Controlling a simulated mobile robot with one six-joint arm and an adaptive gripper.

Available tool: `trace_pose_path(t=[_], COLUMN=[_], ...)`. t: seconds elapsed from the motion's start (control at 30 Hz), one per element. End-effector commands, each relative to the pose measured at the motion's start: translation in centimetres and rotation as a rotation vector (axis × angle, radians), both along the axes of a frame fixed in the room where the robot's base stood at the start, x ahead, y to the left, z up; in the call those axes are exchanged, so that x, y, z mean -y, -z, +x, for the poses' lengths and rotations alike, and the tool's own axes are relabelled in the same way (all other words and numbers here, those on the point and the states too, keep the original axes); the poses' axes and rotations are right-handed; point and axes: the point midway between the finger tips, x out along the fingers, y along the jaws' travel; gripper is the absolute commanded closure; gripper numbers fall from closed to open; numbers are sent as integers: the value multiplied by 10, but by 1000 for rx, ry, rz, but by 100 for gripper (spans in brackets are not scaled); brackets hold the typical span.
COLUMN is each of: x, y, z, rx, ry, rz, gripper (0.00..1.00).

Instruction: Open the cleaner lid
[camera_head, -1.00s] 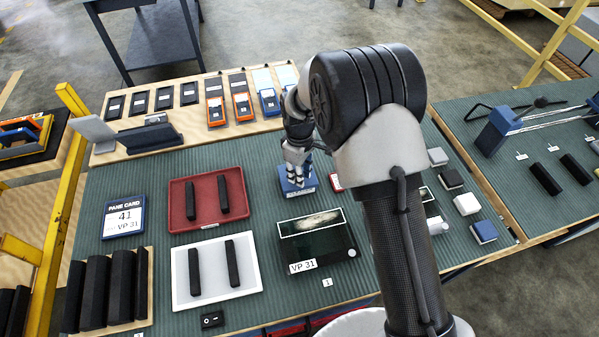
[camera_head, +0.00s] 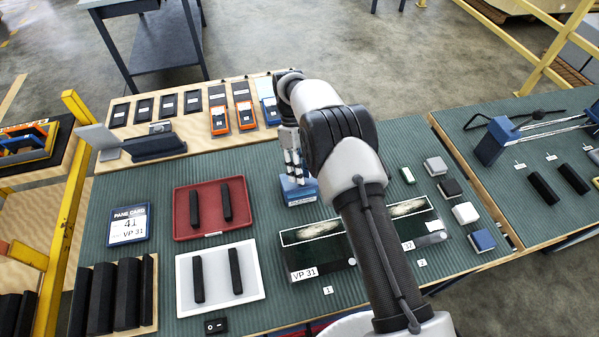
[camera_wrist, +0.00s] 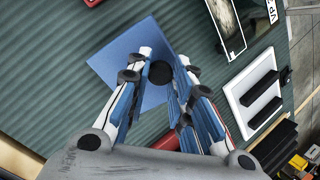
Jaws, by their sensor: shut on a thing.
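The cleaner is a small blue box (camera_head: 299,194) with a pale label, on the green ribbed mat right of the red tray. In the wrist view its square blue lid (camera_wrist: 152,98) has a round black knob (camera_wrist: 160,73) on top. My gripper (camera_wrist: 163,62) has its fingers on both sides of this knob and is shut on it. In the head view my gripper (camera_head: 294,172) points down onto the box from above. Whether the lid has parted from the box I cannot tell, as the fingers and the view angle hide the seam.
A red tray (camera_head: 180,225) and a white tray (camera_head: 256,290), each with two black bars, lie to the left. Dark panes (camera_head: 318,262) marked VP 31 and 32 lie in front, partly behind my arm. Phone-like devices (camera_head: 243,106) line the back board. Small blocks (camera_head: 466,213) stand right.

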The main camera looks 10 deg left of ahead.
Motion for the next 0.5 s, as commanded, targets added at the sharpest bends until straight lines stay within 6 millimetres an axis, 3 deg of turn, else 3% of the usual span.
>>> trace_pose_path(t=[0.27,0.3,0.5], x=[0,0,0], y=[0,0,0], z=[0,0,0], rx=[-1,-1,-1], ry=[0,0,0], rz=[-1,-1,-1], gripper=[100,78,64])
